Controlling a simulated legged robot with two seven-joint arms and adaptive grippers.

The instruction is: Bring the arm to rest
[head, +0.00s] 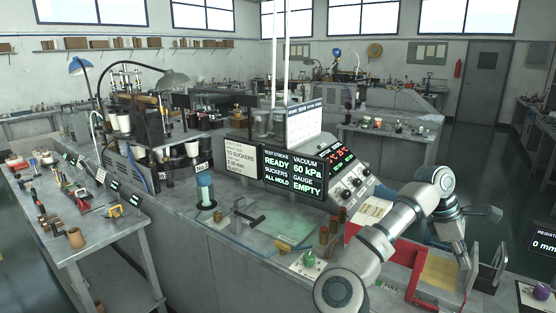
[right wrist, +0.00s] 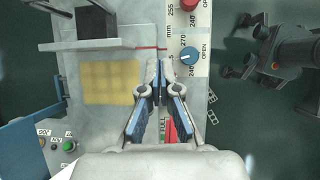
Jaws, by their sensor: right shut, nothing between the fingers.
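My right arm (head: 385,235) comes in from the lower right of the head view, bends at a raised joint and turns down over the right end of the bench. My right gripper (head: 465,250) hangs there, partly lost against the dark parts behind it. In the right wrist view the gripper (right wrist: 158,72) has its fingers together with nothing between them. It is over a grey fixture, beside a yellow pad (right wrist: 110,82) and a blue knob (right wrist: 188,55). I cannot tell its exact height. My left gripper is out of view.
The main bench carries a display reading READY and EMPTY (head: 293,172), a blue-topped cylinder (head: 205,190) and a green button (head: 309,258). A tool table (head: 90,245) stands left. Dark floor shows at the right.

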